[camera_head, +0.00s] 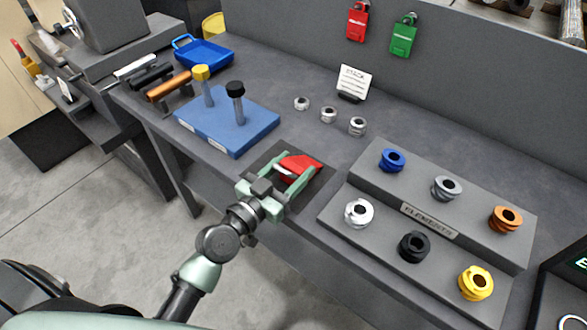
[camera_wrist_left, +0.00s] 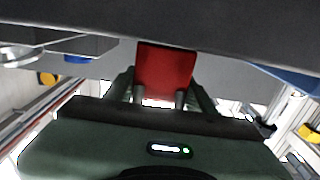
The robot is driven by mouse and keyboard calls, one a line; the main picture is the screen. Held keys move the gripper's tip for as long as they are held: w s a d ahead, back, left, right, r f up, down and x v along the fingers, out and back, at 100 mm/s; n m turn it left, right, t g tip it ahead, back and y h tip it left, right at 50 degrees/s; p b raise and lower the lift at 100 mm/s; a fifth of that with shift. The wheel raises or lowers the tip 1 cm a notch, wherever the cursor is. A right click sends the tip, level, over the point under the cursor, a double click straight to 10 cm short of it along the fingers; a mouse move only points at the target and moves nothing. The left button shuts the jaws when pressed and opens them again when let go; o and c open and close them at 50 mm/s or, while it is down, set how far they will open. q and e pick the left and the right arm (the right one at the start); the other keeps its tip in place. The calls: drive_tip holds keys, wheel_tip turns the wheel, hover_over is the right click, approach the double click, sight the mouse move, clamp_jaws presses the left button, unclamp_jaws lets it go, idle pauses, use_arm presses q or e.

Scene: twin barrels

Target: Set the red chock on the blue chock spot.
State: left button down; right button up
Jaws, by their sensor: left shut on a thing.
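The red chock (camera_head: 302,166) is a wedge-shaped block between the fingers of my left gripper (camera_head: 296,176), over a dark square pad (camera_head: 257,166) near the bench's front edge. I cannot tell whether it touches the pad. In the left wrist view the red chock (camera_wrist_left: 163,68) sits between the two fingers of my left gripper (camera_wrist_left: 160,98), which is shut on it. I cannot make out a marked blue chock spot; a blue board (camera_head: 215,135) with two upright posts lies just left of the gripper. My right gripper is not in view.
A grey stepped stand (camera_head: 385,232) with several coloured rings stands to the right. Three silver rings (camera_head: 328,114) and a small white sign (camera_head: 353,81) are behind the gripper. A blue tray (camera_head: 206,55) is at the back left. Clear bench lies behind the chock.

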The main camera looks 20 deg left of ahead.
sight(293, 165)
use_arm(q)
wheel_tip(293, 165, up, 19)
drive_tip(key=p, duration=0.4)
drive_tip(key=s+f, duration=0.1)
drive_tip(key=f, duration=0.1)
drive_tip(key=s+a+f+n+y, duration=0.1)
drive_tip(key=f, duration=0.1)
drive_tip(key=s+f+n+y, duration=0.1)
drive_tip(key=s, duration=0.1)
drive_tip(key=shift+a+f+t, duration=0.2)
drive_tip(key=shift+f+t, duration=0.1)
drive_tip(key=shift+f, duration=0.1)
drive_tip(key=s+a+f+n+y, duration=0.2)
drive_tip(key=s+f+y, duration=0.2)
drive_tip(key=s, duration=0.5)
drive_tip(key=shift+s+a+f, duration=0.3)
drive_tip(key=shift+f, duration=0.05)
